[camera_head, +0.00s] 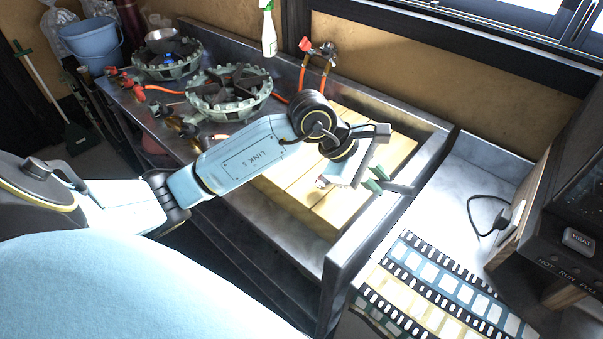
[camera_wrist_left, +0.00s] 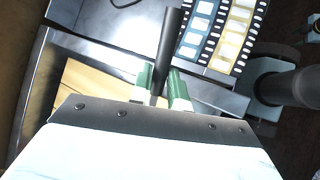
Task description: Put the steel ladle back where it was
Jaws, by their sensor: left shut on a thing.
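My left gripper (camera_head: 375,181) is above the right edge of the steel sink counter, over the wooden boards. Its green fingertips are shut on the dark handle of the steel ladle (camera_head: 399,188). In the left wrist view the handle (camera_wrist_left: 167,48) runs between the two green fingers (camera_wrist_left: 162,92) and sticks out beyond them. A small shiny bit by the gripper may be the ladle's bowl; most of the bowl is hidden. My right gripper is not in view.
Wooden boards (camera_head: 335,203) lie in the steel counter's recess. Two gas burners (camera_head: 229,95) with orange hoses stand at the back left. A film-strip patterned mat (camera_head: 440,290) lies on the right counter, near a black cable (camera_head: 485,222) and a heater-like box (camera_head: 578,240).

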